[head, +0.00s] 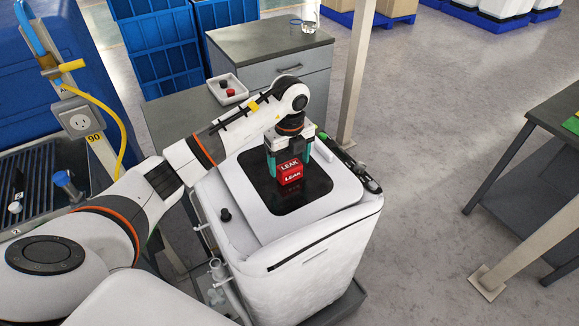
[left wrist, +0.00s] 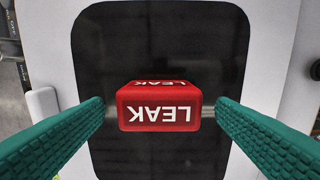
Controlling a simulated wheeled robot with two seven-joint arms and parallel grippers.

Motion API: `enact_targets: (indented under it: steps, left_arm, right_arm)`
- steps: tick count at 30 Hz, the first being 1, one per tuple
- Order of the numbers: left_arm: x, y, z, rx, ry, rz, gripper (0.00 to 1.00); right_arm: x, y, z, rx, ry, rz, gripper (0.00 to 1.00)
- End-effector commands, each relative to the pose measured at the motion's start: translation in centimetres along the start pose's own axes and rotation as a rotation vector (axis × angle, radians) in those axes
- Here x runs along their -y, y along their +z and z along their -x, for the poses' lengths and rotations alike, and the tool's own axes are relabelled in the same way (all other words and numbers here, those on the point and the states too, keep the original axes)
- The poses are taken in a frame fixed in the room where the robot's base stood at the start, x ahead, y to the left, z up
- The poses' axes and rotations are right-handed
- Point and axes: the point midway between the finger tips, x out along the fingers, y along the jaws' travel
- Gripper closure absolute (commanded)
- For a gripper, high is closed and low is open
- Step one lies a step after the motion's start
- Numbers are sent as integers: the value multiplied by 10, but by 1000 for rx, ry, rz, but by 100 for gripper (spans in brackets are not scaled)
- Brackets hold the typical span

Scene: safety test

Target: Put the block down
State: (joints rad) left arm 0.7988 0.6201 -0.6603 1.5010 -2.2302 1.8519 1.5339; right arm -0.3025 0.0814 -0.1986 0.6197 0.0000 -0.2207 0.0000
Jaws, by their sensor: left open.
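The red block (head: 290,173) with white "LEAK" lettering is on the black panel (head: 312,190) on top of the white bin-like unit (head: 310,262). My left gripper (head: 289,168) is directly above and around the block, pointing down. In the left wrist view the block (left wrist: 159,106) sits between the two green fingers (left wrist: 160,112), with a gap visible on each side. The fingers are open and do not grip it. Whether the block's underside fully touches the panel is hard to tell. My right gripper is not in view.
A small white tray (head: 240,95) with a red and a dark item stands on the grey bench behind. A black knob (head: 225,214) is on the white unit's left side. A pale post (head: 357,70) rises behind it. Open floor lies to the right, before a dark table (head: 558,112).

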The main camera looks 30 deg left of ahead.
Motion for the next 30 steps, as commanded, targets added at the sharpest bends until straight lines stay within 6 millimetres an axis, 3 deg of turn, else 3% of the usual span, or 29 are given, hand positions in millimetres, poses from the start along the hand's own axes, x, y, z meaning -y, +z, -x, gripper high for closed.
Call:
enact_targets:
  steps: [6, 12, 18, 30]
  left_arm:
    - [-1, -1, 48, -4, 5, 1, 21]
    - [0, -1, 85, -5, 3, 2, 21]
    - [0, 0, 97, -1, 1, 1, 21]
    - [0, 0, 97, 0, 1, 1, 21]
  right_arm:
    - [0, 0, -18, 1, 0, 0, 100]
    - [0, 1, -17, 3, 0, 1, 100]
    - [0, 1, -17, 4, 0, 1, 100]
    - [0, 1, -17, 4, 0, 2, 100]
